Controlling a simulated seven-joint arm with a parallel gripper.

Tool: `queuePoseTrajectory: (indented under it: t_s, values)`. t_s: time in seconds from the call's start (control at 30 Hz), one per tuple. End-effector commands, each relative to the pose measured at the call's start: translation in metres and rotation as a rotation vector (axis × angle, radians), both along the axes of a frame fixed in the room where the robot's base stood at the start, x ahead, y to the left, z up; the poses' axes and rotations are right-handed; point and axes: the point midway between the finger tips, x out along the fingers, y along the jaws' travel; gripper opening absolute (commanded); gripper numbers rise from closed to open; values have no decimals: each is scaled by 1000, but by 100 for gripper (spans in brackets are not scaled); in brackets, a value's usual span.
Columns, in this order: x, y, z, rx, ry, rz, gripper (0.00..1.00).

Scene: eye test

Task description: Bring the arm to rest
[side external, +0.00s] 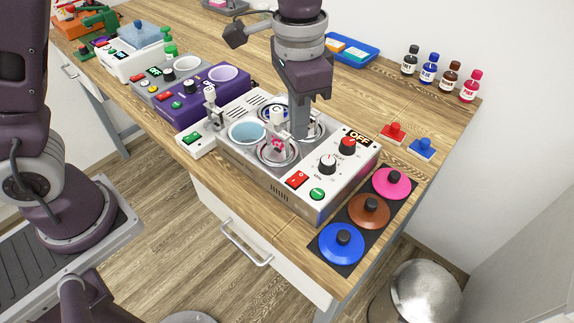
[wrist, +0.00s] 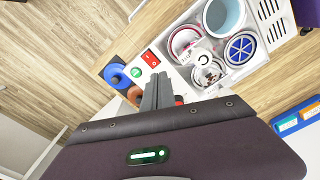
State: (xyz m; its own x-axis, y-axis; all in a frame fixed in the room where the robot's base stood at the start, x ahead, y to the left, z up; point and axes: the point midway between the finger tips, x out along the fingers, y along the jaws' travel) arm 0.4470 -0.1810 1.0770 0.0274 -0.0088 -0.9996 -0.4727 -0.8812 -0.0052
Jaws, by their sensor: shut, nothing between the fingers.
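My gripper (side external: 300,132) points down over the white machine (side external: 342,174) on the wooden table, its fingers together and empty. In the wrist view the closed fingers (wrist: 158,82) show in front of the machine's control panel. The machine has round wells; one holds a light blue cup (side external: 247,133), and others hold round items, one with a pink mark, partly hidden by my gripper. Its display reads OFF. Whether the fingertips touch the machine cannot be told.
Blue (side external: 342,244), brown (side external: 369,210) and pink (side external: 392,182) lids lie on a dark strip at the machine's right. Several ink bottles (side external: 428,68) and a blue tray (side external: 345,50) stand at the back. A purple machine (side external: 210,95) stands to the left.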

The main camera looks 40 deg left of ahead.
Motion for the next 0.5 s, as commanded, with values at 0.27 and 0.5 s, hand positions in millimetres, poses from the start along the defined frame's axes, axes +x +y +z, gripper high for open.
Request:
queuePoseTrajectory:
  t_s: [0.27, 0.5]
  values:
    - [-110, 102, 94, -80, -278, 300, 0]
    - [-182, 132, 85, -116, -435, 466, 0]
